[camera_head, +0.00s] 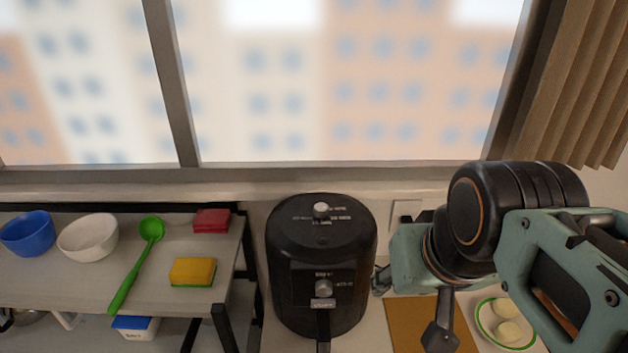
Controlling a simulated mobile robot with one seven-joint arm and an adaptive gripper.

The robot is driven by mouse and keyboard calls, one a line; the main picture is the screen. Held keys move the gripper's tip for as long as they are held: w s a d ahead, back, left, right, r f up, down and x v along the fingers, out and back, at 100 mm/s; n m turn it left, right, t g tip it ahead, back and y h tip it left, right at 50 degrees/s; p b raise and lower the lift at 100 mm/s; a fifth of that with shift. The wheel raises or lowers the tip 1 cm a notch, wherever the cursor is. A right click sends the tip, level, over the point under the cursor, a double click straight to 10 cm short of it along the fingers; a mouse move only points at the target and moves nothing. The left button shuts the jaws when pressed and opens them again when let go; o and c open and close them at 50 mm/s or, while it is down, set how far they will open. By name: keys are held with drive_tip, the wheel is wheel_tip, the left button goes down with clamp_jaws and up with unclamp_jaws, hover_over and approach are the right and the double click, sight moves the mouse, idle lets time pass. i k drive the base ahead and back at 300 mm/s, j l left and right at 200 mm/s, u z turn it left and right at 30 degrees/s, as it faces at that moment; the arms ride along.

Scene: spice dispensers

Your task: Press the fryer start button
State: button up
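The black air fryer (293,265) stands upright below the window, near the middle of the view. Its front carries a round silver knob (323,287). A small light plate marked like "START" (322,304) sits just under the knob, above the dark handle (323,330). My teal and black arm comes in from the right and ends close to the fryer's right side. Dark parts at its lower end (440,334) may belong to my gripper. They are right of the fryer's front controls and appear apart from them. The fingers cannot be made out clearly.
A tan board (404,322) and a green-rimmed plate (492,338) with pale round food lie right of the fryer. The left shelf (75,275) holds a blue bowl (28,233), white bowl (88,237), green spoon (135,262), yellow sponge (193,270) and red sponge (212,220).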

sight(315, 304)
drive_tip(key=u, duration=0.5)
drive_tip(key=k+u, duration=0.35)
drive_tip(key=k, duration=0.2)
drive_tip(key=k+j+u, duration=0.1)
drive_tip(key=k+u, duration=0.3)
drive_tip(key=k, duration=0.15)
drive_tip(key=i+j+z, duration=0.1)
drive_tip(key=i, duration=0.1)
